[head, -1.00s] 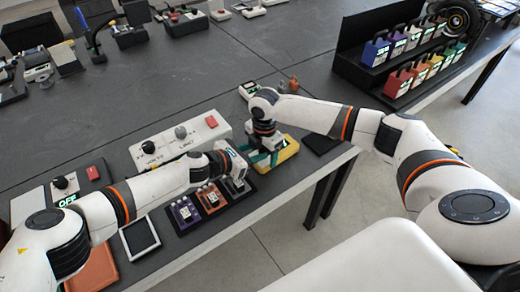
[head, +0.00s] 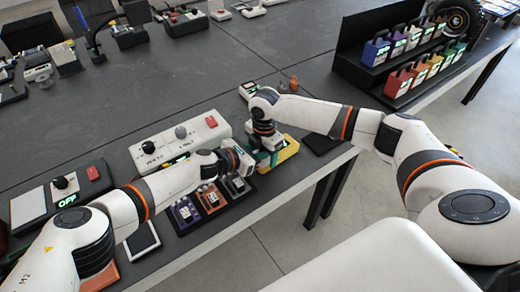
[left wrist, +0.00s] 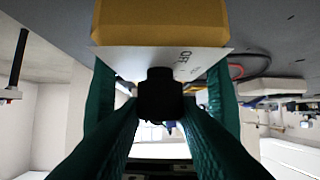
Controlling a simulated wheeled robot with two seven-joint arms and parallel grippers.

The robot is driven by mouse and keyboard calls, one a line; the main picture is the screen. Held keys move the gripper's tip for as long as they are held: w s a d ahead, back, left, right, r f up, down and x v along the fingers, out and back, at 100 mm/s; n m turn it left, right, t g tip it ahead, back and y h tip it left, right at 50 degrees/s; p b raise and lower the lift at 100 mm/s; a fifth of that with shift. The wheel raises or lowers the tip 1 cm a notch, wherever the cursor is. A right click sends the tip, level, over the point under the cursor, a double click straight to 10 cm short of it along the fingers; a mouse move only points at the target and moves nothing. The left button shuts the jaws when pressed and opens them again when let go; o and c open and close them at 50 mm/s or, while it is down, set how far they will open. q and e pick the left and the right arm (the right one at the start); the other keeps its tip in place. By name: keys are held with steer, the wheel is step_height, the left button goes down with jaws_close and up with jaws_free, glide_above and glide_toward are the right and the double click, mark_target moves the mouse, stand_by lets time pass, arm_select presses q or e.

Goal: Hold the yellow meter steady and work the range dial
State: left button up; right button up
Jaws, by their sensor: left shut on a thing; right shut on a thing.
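The yellow meter (head: 290,153) lies near the table's front edge in the head view, partly covered by my right gripper (head: 268,154). That gripper comes down over it and is shut on it; its grip is mostly hidden. My left gripper (head: 243,164) reaches in from the left beside the right one. In the left wrist view the meter's yellow body (left wrist: 160,22) and white face marked OFF are ahead. The black range dial (left wrist: 160,94) sits between my left gripper's green fingers (left wrist: 160,108), which are shut on it. The dial is hidden in the head view.
A white panel (head: 205,127) with black and grey knobs and a red button stands behind my left arm. Purple, orange and dark modules (head: 185,212) lie below that arm. A black rack (head: 350,60) with several coloured meters is at the right. Mid-table is largely clear.

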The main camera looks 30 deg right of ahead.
arm_select(q)
steer(key=shift+s+f+n+t, duration=0.1)
steer(key=shift+s+n+t, duration=0.15)
steer(key=shift+n+t, duration=0.65)
steer(key=shift+n+t+y, duration=0.9)
steer(key=shift+n+t, duration=0.5)
steer(key=shift+t, duration=0.3)
steer(key=o, duration=0.7)
steer(key=shift+s+d, duration=0.1)
